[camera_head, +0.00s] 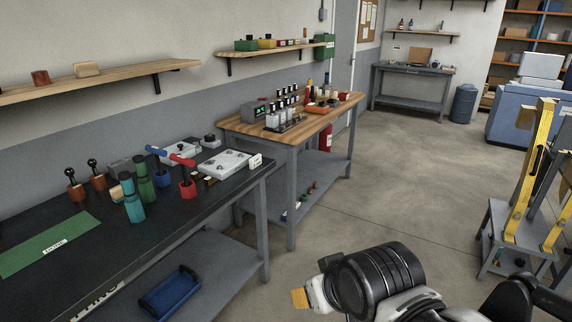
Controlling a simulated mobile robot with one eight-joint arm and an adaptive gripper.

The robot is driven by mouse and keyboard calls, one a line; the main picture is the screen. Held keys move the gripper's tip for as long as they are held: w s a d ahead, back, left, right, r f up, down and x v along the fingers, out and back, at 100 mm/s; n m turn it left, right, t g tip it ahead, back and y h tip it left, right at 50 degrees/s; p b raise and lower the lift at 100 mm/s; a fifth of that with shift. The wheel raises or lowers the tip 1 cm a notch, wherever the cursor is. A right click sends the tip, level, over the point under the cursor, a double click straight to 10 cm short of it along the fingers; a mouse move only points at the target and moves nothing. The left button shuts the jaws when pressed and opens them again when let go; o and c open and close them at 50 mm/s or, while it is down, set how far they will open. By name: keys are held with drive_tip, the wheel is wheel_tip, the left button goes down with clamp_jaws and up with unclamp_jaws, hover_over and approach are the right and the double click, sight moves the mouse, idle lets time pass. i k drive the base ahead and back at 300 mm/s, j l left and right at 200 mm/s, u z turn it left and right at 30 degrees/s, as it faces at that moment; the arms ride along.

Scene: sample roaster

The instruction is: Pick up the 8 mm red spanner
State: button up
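A red T-shaped tool, likely the red spanner (182,160), stands upright in a red block (188,190) on the dark workbench at left. Its size marking is not readable. A similar blue tool (157,151) stands in a blue block (162,178) just to its left. My gripper (301,298) is at the bottom centre, in front of the benches and well apart from the red tool. Only a pale finger part with an orange-yellow tip shows, so its opening cannot be judged.
The dark workbench (100,255) also holds green cylinders (133,205), a grey plate with knobs (223,163) and a green mat (48,243). A wooden-topped bench (240,126) stands behind it. A yellow-framed stand (525,180) is at right. Open floor (410,180) lies between.

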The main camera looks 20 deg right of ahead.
sight(184, 161)
drive_tip(key=i+j, duration=0.5)
drive_tip(key=i+j+z, duration=0.1)
drive_tip(key=i+j, duration=0.4)
drive_tip(key=j, duration=0.15)
drive_tip(key=i+j+z, duration=0.1)
drive_tip(key=i+j, duration=0.4)
drive_tip(key=j, duration=0.15)
